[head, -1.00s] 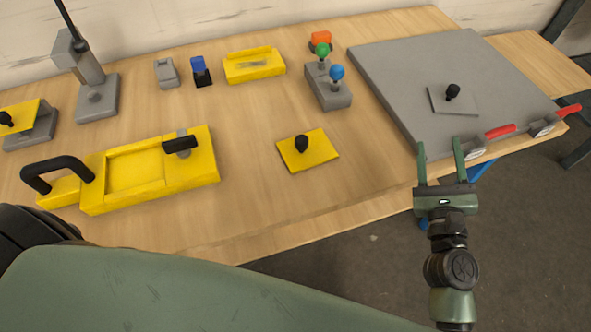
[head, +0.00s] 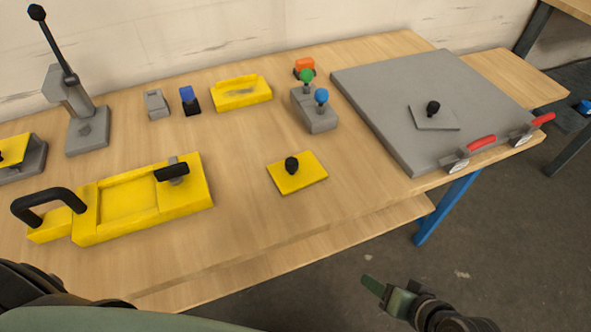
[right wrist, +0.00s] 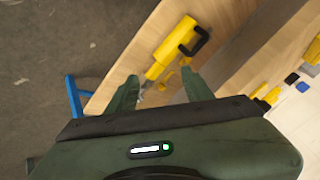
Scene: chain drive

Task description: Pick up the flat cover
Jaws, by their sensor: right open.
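A flat yellow plate with a black knob (head: 309,181) lies on the middle of the workbench. A flat grey plate with a black knob (head: 447,122) lies on the large grey slab (head: 385,85) at the right. I cannot tell from the look alone which of the two is the flat cover. My right gripper (head: 383,297) hangs in front of the bench, below its front edge, apart from both plates. In the right wrist view its two fingers (right wrist: 158,90) are spread with nothing held. My left gripper is not in view.
A yellow fixture with a black handle (head: 100,233) lies at the left front. A grey block with green and blue knobs (head: 315,116) stands behind the yellow plate. Red-handled clamps (head: 470,150) line the slab's front edge. Bare wood surrounds the yellow plate.

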